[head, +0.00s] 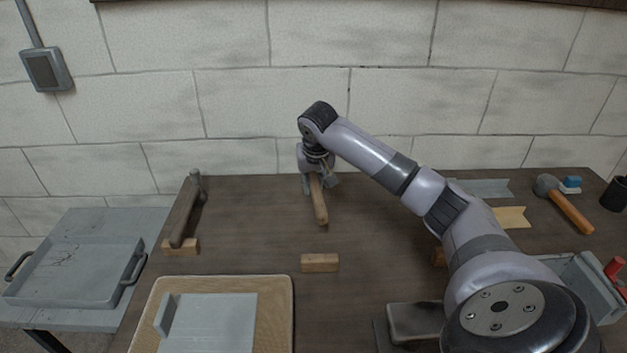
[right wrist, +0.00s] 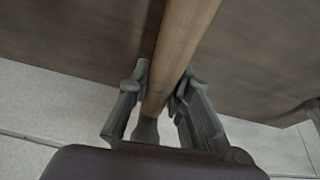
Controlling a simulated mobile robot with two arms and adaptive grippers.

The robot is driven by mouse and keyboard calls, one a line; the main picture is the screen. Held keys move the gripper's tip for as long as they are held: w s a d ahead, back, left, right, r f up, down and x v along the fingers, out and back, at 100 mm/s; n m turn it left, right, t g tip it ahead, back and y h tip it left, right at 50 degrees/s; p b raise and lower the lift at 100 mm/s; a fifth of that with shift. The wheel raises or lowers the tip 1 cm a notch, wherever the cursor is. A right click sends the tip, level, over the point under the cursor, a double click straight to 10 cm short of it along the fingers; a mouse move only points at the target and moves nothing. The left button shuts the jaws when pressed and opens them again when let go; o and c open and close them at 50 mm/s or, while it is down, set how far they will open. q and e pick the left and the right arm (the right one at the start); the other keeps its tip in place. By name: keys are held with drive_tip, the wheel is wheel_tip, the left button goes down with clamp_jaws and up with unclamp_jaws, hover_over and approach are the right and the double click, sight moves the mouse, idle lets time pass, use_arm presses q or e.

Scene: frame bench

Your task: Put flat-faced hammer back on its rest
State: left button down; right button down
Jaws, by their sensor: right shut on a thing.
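My right gripper (head: 319,182) is over the back middle of the bench, shut on the wooden handle of a hammer (head: 320,207). The handle points toward the front of the bench. In the right wrist view the handle (right wrist: 183,47) runs between the two fingers (right wrist: 165,95), with a dark part at the lower end by the palm. The hammer's head is mostly hidden by the gripper, so its face shape cannot be told. A small wooden block, like a rest (head: 320,263), stands empty in front of the handle's end. My left gripper is out of view.
A dark hammer (head: 187,212) lies at left with one end on a wooden block (head: 181,247). Another wooden-handled hammer (head: 568,210) lies at right. A beige mat (head: 275,310) with a grey plate is front left. A metal tray (head: 75,270) stands far left.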

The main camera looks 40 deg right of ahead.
drive_tip(key=shift+f, duration=0.8)
drive_tip(key=c, duration=1.4)
unclamp_jaws()
drive_tip(key=shift+f, duration=0.1)
drive_tip(key=v, duration=1.2)
